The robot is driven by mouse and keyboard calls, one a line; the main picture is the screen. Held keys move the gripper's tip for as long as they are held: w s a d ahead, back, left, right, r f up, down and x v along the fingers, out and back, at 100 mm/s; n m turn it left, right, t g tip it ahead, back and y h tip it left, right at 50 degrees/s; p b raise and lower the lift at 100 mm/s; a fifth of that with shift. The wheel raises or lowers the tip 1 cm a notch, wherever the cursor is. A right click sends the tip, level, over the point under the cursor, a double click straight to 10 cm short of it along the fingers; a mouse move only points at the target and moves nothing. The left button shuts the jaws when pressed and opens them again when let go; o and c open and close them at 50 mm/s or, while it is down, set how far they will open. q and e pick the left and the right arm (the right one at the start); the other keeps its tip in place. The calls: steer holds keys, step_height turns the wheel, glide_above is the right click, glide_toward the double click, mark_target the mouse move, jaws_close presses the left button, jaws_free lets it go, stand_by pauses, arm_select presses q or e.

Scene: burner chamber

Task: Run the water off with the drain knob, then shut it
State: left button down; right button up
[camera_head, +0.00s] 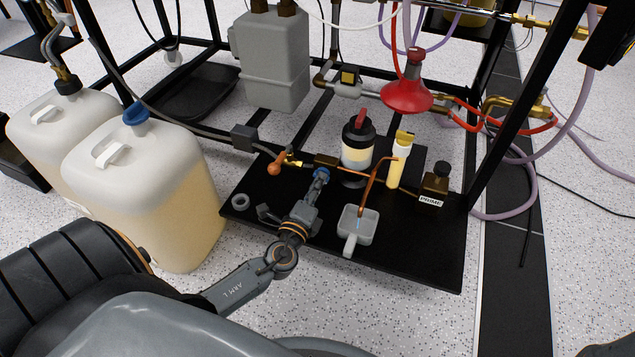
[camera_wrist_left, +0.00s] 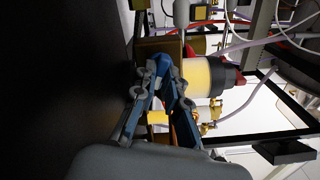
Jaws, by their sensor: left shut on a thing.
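The filter bowl (camera_head: 357,160), with a black cap and a red top, stands on the black base plate (camera_head: 420,262). It holds pale yellow liquid, and it also shows in the left wrist view (camera_wrist_left: 200,78). My left gripper (camera_head: 321,174) is low beside the bowl, its blue fingers closed together; its fingertips (camera_wrist_left: 170,78) also show in the left wrist view. It is shut on the drain knob, which the fingers hide. A copper tube (camera_head: 368,183) bends down over a grey tray (camera_head: 345,238). A thin pale blue streak shows below the tube's end. My right gripper is not in view.
A yellow-white cylinder (camera_head: 399,162) and a small dark bottle labelled PRIME (camera_head: 434,185) stand right of the bowl. An orange knob (camera_head: 274,167) is behind my gripper. Two large canisters (camera_head: 150,185) stand at left. Black frame posts surround the plate.

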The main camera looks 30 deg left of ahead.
arm_select(q)
steer(key=m+p, duration=0.1)
steer(key=m, duration=0.4)
steer(key=shift+m+p, duration=0.3)
stand_by(0.4)
steer(key=c, duration=1.4)
jaws_free()
steer(key=v, duration=1.2)
steer(key=shift+a, duration=0.1)
steer(key=shift+s+f, duration=0.1)
